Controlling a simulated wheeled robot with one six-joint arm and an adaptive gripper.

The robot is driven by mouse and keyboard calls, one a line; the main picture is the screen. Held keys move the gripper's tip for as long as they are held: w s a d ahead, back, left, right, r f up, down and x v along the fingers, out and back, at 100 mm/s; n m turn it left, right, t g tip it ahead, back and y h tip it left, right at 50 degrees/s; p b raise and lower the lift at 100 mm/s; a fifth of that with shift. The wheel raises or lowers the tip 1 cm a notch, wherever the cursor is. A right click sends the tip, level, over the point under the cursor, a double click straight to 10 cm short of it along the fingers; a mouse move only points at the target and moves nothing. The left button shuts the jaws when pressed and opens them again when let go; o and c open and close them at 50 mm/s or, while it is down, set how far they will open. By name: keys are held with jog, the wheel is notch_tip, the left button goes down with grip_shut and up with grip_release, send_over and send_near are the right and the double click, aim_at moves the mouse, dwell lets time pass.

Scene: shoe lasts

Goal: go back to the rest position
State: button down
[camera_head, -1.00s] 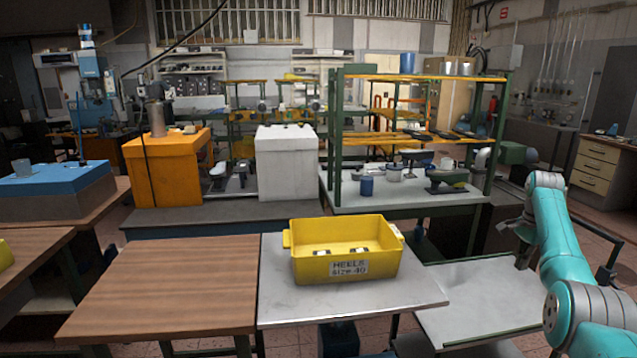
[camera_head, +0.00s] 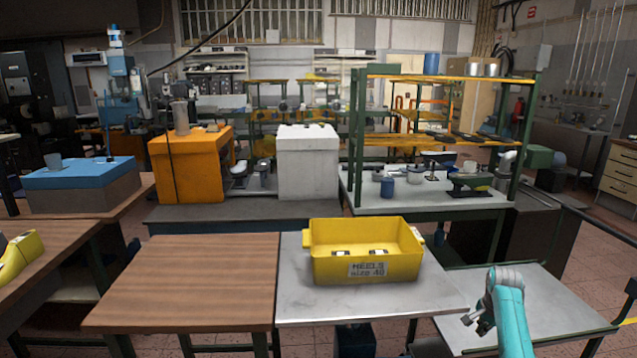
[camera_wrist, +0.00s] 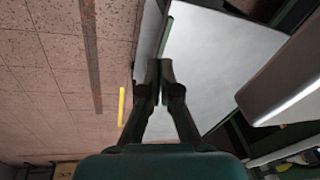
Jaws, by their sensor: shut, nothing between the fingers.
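My gripper (camera_head: 470,318) shows small at the end of my teal arm, at the lower right of the head view, over the lower grey table. In the wrist view my gripper (camera_wrist: 158,78) has its two dark fingers together with nothing between them. Past the fingertips are a pale table top (camera_wrist: 215,60) and the tiled floor. A yellow bin (camera_head: 367,253) labelled HEELS size 40 stands on the metal table to the left of my arm, apart from the gripper. Some small pieces lie inside it.
The metal table (camera_head: 300,305) adjoins a bare wooden table (camera_head: 185,285). The lower grey table (camera_head: 560,310) is under my arm. A green-framed shelf (camera_head: 358,150), an orange box (camera_head: 190,165) and a white box (camera_head: 308,165) stand behind. Floor shows free at the right.

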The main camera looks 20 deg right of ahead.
jog(key=s+a+f+n+t+h, duration=0.1)
jog(key=s+a+f+n, duration=0.15)
jog(key=a+f, duration=0.7)
jog(key=s+a+f+n+t, duration=0.2)
jog(key=s+a+f, duration=0.1)
jog(key=a+f, duration=0.65)
jog(key=s+a+f+n+t, duration=0.2)
jog(key=s+a, duration=0.5)
jog(key=a, duration=0.1)
jog(key=s+a+f+n+t, duration=0.1)
jog(key=s+a+f+n, duration=0.1)
jog(key=s+a, duration=0.55)
jog(key=s+a+r+n+t, duration=0.2)
jog(key=s+a+r, duration=0.4)
jog(key=s, duration=0.3)
jog(key=s+a+r+n+t, duration=0.25)
jog(key=s+a+r, duration=0.3)
jog(key=s, duration=0.35)
jog(key=s+a+r+n+t+y, duration=0.1)
jog(key=s+r, duration=0.4)
jog(key=r, duration=0.5)
jog(key=s+a+r+n+t+y, duration=0.1)
jog(key=s+a+r+n, duration=0.2)
jog(key=s+r, duration=0.3)
notch_tip(320, 180, up, 5)
jog(key=shift+s+a+f+y, duration=0.15)
jog(key=shift+s+a+y, duration=0.05)
jog(key=shift+a+y, duration=0.1)
